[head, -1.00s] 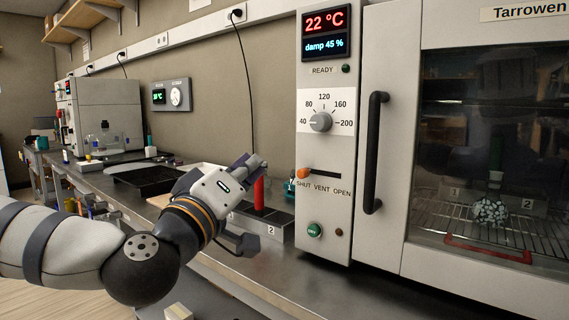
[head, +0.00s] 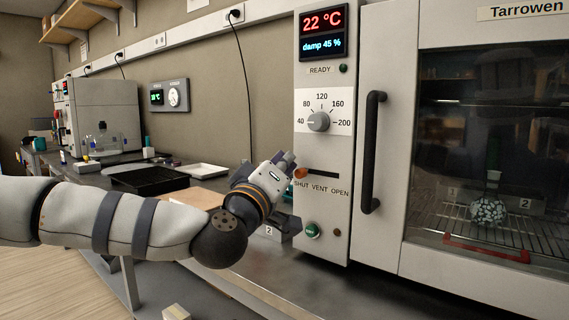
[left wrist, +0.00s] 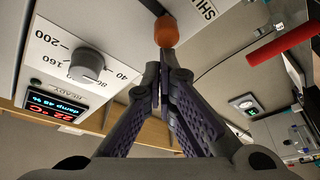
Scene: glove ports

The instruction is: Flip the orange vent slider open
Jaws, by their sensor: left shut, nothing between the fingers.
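The orange vent slider (head: 300,173) sits at the left, SHUT end of its dark slot (head: 324,175) on the oven's control panel (head: 322,245). My left gripper (head: 288,158) is shut and empty, with its fingertips close to the left of the slider. In the left wrist view the slider's orange knob (left wrist: 166,32) is just beyond the closed fingertips (left wrist: 165,55). I cannot tell whether they touch it. My right gripper is not in view.
A grey dial (head: 318,121) is above the slot and a green button (head: 312,230) below it. The oven's black door handle (head: 373,152) stands out to the right.

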